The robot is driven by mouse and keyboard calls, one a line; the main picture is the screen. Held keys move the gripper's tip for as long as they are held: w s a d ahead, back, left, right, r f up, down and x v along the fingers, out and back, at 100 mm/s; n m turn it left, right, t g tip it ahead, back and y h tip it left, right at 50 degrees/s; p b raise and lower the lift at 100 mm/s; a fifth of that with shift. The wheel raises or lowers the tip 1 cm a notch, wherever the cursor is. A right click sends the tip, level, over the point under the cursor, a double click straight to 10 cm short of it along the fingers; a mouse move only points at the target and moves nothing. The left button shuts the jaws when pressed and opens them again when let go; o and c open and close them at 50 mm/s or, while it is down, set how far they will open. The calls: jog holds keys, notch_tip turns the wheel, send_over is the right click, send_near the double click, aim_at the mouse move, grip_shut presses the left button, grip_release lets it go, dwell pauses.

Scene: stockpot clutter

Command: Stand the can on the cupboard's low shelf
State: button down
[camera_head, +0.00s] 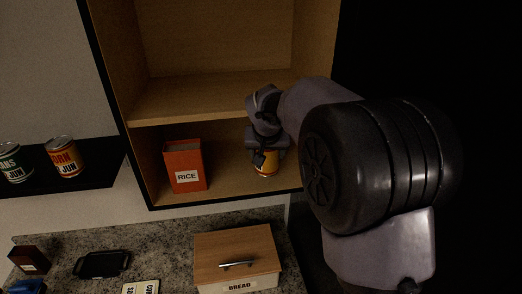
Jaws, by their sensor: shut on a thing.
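A can (266,165) with a yellow and orange label is in the low opening of the wooden cupboard, in the right half. My gripper (262,155) is shut on it from above and in front, and hides much of its upper part. The can looks about upright, with its bottom end close to the low shelf (228,186). I cannot tell whether it touches the shelf. The upper shelf (190,98) of the cupboard is above my gripper.
A red rice box (185,166) stands on the low shelf, left of the can. A bread box (236,250) sits on the counter below.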

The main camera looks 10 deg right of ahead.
aim_at(267, 162)
notch_tip(267, 162, down, 3)
jog(key=shift+w+f, duration=0.15)
jog(key=shift+s+f, duration=0.1)
jog(key=shift+s, duration=0.1)
jog(key=shift+c, duration=1.6)
grip_release()
